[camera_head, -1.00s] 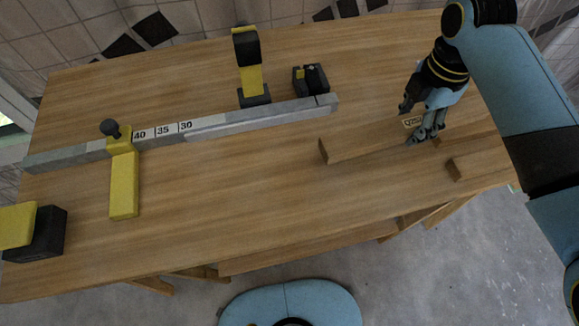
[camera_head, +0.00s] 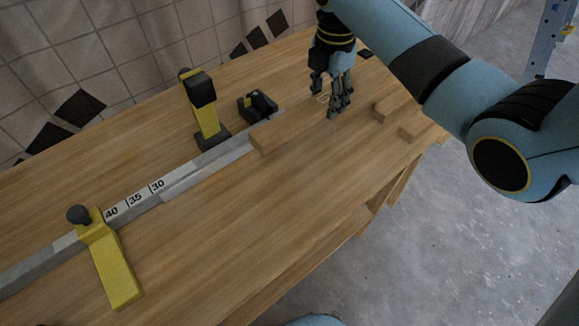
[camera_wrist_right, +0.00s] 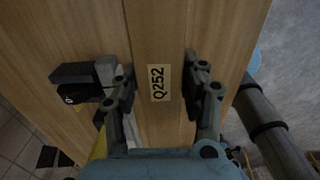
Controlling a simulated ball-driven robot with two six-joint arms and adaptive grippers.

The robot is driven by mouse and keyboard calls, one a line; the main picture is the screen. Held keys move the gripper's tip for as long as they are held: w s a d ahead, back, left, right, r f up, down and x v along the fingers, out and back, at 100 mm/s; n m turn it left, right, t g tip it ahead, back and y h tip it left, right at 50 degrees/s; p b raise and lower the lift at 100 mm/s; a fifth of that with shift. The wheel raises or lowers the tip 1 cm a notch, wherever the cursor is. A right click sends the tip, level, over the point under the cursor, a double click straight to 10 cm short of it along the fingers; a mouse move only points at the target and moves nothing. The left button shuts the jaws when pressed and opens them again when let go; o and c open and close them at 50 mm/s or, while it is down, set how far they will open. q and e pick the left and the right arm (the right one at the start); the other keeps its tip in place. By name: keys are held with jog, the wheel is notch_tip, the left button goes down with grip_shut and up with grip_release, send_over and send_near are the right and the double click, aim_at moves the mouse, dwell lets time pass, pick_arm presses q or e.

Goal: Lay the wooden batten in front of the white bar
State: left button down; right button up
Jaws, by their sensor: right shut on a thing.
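The wooden batten (camera_head: 285,129) is a light brown board with a label reading Q252 (camera_wrist_right: 158,83). My right gripper (camera_head: 331,98) is shut on it, with one finger on each long side in the right wrist view (camera_wrist_right: 157,72). In the head view, the batten's near left end overlaps the right end of the grey rail. I cannot tell how high it is above the table. The white bar (camera_head: 195,178) shows as a pale strip along the front of the rail, left of the batten. My left gripper is not in view.
A yellow stop with a black knob (camera_head: 112,262) straddles the rail (camera_head: 40,262) at left. A yellow and black post (camera_head: 205,118) and a black block (camera_head: 258,106) stand behind it. The table front (camera_head: 220,235) is clear.

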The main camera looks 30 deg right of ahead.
jog(key=shift+w+d+r, duration=0.25)
jog(key=shift+w+r, duration=0.15)
jog(key=shift+w, duration=0.05)
jog(key=shift+w+d+r, duration=0.1)
jog(key=shift+w, duration=0.2)
jog(key=p, duration=0.1)
send_over(282, 157)
notch_tip(282, 157, down, 7)
jog(key=shift+w+r, duration=0.1)
jog(key=shift+r, duration=0.05)
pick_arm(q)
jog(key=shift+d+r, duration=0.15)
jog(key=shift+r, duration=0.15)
pick_arm(e)
jog(key=shift+f, duration=1.95)
jog(key=shift+f+b, duration=0.15)
jog(key=shift+b, duration=0.15)
jog(key=o, duration=1.3)
jog(key=shift+o, duration=0.2)
